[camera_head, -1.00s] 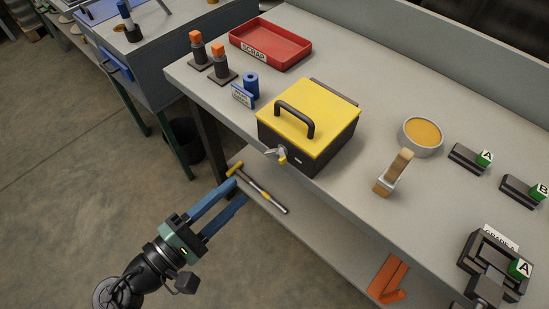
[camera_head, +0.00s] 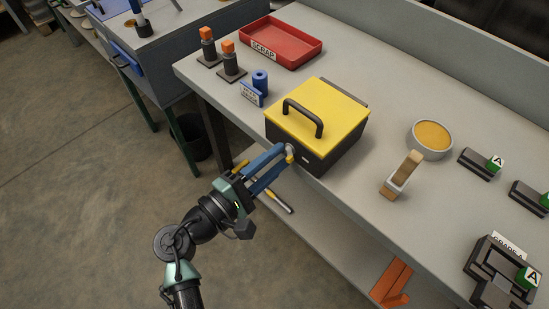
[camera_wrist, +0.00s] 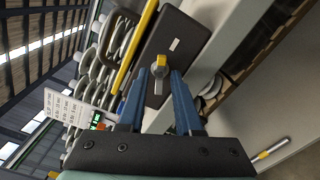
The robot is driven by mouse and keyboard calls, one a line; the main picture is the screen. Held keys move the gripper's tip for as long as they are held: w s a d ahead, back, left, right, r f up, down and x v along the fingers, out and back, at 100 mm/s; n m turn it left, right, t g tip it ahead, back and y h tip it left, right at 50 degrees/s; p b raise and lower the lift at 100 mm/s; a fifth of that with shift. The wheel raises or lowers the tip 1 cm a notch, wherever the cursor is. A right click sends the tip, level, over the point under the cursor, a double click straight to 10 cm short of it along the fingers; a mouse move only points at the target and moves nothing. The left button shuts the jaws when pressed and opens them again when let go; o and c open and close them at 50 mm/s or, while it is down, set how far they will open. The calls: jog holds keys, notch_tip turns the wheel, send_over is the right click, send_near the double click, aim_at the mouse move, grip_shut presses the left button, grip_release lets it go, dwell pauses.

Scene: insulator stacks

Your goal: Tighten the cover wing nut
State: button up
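The black box with a yellow cover (camera_head: 325,105) and black handle stands at the bench's front edge. The wing nut (camera_head: 290,155), grey with a yellow part, is on the box's front face. In the wrist view the wing nut (camera_wrist: 160,66) lies between the tips of my two blue fingers, near their ends. My gripper (camera_head: 283,154) is open, with a finger on each side of the nut; it also shows in the wrist view (camera_wrist: 160,76). A gap appears on both sides, and I cannot tell whether either finger touches. In the head view the fingers partly hide the nut.
A red scrap tray (camera_head: 281,43), two orange-topped posts and a blue spool (camera_head: 260,81) stand behind and left of the box. A wooden-handled tool (camera_head: 401,175) and a round dish (camera_head: 430,139) are to its right.

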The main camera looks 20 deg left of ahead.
grip_shut()
jog(key=shift+f, duration=0.1)
jog(key=m+b, duration=0.3)
jog(key=m, duration=0.1)
jog(key=shift+m+b, duration=0.4)
jog(key=shift+o, duration=1.3)
grip_release()
